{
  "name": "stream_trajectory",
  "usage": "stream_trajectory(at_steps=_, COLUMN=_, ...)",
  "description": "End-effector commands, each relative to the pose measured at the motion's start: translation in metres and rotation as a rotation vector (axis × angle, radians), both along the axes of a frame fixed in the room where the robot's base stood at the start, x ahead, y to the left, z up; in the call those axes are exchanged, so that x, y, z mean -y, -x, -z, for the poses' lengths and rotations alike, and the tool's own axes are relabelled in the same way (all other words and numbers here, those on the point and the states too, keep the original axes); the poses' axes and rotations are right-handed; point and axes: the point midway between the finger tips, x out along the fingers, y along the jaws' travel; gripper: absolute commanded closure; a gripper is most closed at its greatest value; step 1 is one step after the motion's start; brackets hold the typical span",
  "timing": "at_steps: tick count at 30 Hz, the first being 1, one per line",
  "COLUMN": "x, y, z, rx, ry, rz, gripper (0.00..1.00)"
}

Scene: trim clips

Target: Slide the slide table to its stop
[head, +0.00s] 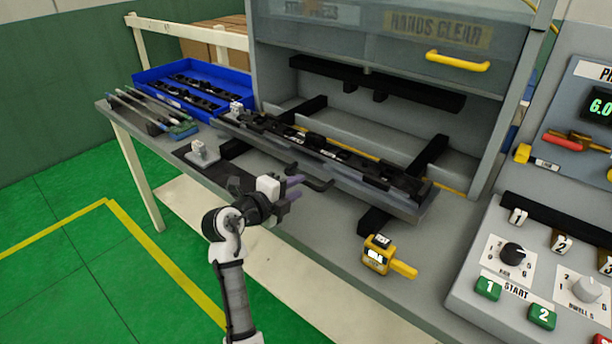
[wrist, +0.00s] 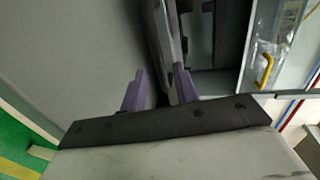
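The slide table (head: 400,206) is a long grey tray carrying black trim parts, lying across dark rails in front of the press opening. A black bar handle (head: 316,181) sticks out from its front edge. My gripper (head: 298,187) is just left of and in front of this handle, low over the bench. Its two purple fingers also show in the wrist view (wrist: 158,88), spread apart. A dark edge runs close by the right finger in the wrist view. I cannot tell whether the handle lies between the fingers; no grip on it shows.
The press guard with a yellow handle (head: 457,61) is raised above the opening. A blue bin (head: 150,78) of black parts stands at the left. A yellow gauge (head: 377,256) sits on the bench front, near a control panel (head: 520,262) at right.

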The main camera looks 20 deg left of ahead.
Motion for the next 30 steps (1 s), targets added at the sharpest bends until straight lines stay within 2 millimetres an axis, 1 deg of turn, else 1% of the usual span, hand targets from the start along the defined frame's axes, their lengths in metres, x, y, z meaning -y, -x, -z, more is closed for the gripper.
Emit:
stream_trajectory(at_steps=1, x=0.004, y=-0.009, z=-0.002, rx=-0.003, ry=0.002, rz=0.003, gripper=0.70)
stream_trajectory(at_steps=3, x=0.008, y=-0.019, z=0.001, rx=-0.002, ry=0.000, rz=0.002, gripper=0.70)
stream_trajectory(at_steps=6, x=0.012, y=-0.032, z=0.004, rx=-0.001, ry=0.001, rz=0.002, gripper=0.70)
stream_trajectory(at_steps=9, x=0.014, y=-0.039, z=0.007, rx=-0.001, ry=0.000, rz=0.000, gripper=0.70)
stream_trajectory(at_steps=13, x=0.015, y=-0.043, z=0.009, rx=0.000, ry=-0.001, rz=-0.001, gripper=0.70)
stream_trajectory(at_steps=20, x=0.015, y=-0.043, z=0.010, rx=0.000, ry=-0.001, rz=-0.001, gripper=0.70)
stream_trajectory(at_steps=24, x=0.015, y=-0.043, z=0.010, rx=0.000, ry=0.000, rz=-0.001, gripper=0.89)
stream_trajectory(at_steps=27, x=0.015, y=-0.043, z=0.010, rx=0.000, ry=0.000, rz=-0.001, gripper=1.00)
stream_trajectory(at_steps=30, x=0.015, y=-0.042, z=0.010, rx=0.000, ry=0.000, rz=-0.001, gripper=1.00)
